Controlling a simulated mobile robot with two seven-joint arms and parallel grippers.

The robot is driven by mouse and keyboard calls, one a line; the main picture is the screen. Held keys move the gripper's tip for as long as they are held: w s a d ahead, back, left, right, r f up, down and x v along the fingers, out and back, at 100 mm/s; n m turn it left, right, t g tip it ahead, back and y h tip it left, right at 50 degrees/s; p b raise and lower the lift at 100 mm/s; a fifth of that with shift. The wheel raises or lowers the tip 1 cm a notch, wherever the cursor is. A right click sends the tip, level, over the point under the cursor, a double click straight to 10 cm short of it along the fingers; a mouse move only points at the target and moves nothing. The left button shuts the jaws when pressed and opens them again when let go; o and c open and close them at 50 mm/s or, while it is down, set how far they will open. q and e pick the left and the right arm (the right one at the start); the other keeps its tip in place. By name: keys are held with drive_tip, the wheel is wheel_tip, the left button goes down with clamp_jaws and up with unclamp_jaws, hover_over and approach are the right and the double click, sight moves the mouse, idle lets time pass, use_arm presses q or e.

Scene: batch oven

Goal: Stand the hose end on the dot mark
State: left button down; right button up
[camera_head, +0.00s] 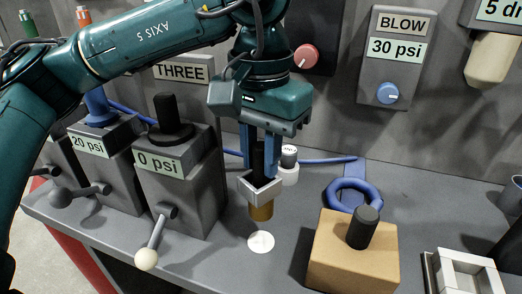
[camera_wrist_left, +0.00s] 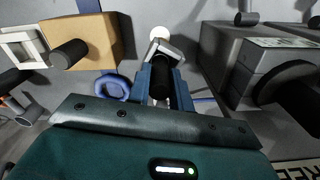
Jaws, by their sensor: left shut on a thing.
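My left gripper (camera_head: 262,170) comes down from above with blue fingers shut on a black upright piece, which I take to be the hose end (camera_head: 260,212). It has a grey square collar and a brass-coloured lower tip. The tip looks a little above the bench, roughly over the white round dot mark (camera_head: 261,242). In the left wrist view the black hose end (camera_wrist_left: 161,82) sits between the fingers. The white dot (camera_wrist_left: 160,32) shows past the collar there. My right gripper is not in view.
A tan block (camera_head: 350,262) with a black knob stands right of the dot. A blue ring (camera_head: 333,192) lies behind it. Grey valve box THREE (camera_head: 181,182) with a white-knobbed lever is on the left. A small white weight-like cylinder (camera_head: 289,172) stands behind the gripper.

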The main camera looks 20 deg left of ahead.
sight(261, 178)
use_arm(q)
drive_tip(key=shift+f, duration=0.3)
wheel_tip(261, 178, down, 4)
drive_tip(key=b, duration=0.3)
drive_tip(key=shift+r, duration=0.15)
wheel_tip(261, 178, down, 2)
drive_tip(key=shift+b, duration=0.7)
drive_tip(key=shift+f, duration=0.25)
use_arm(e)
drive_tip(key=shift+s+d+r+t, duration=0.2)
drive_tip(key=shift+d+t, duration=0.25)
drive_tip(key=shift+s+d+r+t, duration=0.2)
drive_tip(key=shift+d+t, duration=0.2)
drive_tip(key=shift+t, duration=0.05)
use_arm(q)
drive_tip(key=shift+f+b, duration=0.25)
drive_tip(key=shift+b, duration=0.05)
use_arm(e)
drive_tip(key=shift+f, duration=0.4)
use_arm(q)
drive_tip(key=shift+f+b, duration=0.35)
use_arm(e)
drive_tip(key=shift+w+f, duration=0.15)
